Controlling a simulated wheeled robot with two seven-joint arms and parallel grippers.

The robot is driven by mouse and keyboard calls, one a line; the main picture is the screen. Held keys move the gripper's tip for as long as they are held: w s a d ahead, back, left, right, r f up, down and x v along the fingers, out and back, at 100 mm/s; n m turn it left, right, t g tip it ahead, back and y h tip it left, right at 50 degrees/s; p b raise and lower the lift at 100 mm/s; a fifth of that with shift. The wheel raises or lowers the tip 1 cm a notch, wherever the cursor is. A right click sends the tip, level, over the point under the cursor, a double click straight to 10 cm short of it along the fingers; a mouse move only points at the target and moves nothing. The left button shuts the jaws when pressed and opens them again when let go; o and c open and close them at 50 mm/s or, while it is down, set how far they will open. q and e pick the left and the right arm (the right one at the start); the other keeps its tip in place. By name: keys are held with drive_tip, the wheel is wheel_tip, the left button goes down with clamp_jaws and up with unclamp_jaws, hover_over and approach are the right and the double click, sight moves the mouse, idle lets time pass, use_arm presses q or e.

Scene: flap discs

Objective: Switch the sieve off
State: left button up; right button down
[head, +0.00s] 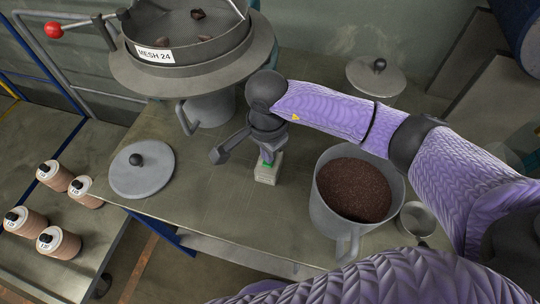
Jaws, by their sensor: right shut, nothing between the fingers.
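The sieve (190,62) stands at the back left, a round grey pan labelled MESH 24 with a few dark lumps in it. A small pale switch box (267,176) stands on the bench in front of it, and a bit of green shows on its top. My right gripper (268,158) is shut and empty, pointing down at the top of this box. It hides part of the box top, and I cannot tell whether it touches. Any other button is hidden. My left gripper is not in view.
A pitcher of dark grains (353,190) and a small metal cup (417,220) stand to the right. A knobbed lid (141,170) lies to the left, another lid (375,76) behind. Several capped jars (60,243) stand on the left table. A red-knobbed lever (54,30) is at the far left.

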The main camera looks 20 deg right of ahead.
drive_tip(key=shift+f+b, duration=0.7)
drive_tip(key=shift+f, duration=0.15)
idle(0.3)
wheel_tip(320, 180, up, 7)
drive_tip(key=p, duration=0.5)
drive_tip(key=shift+r, duration=0.1)
idle(0.3)
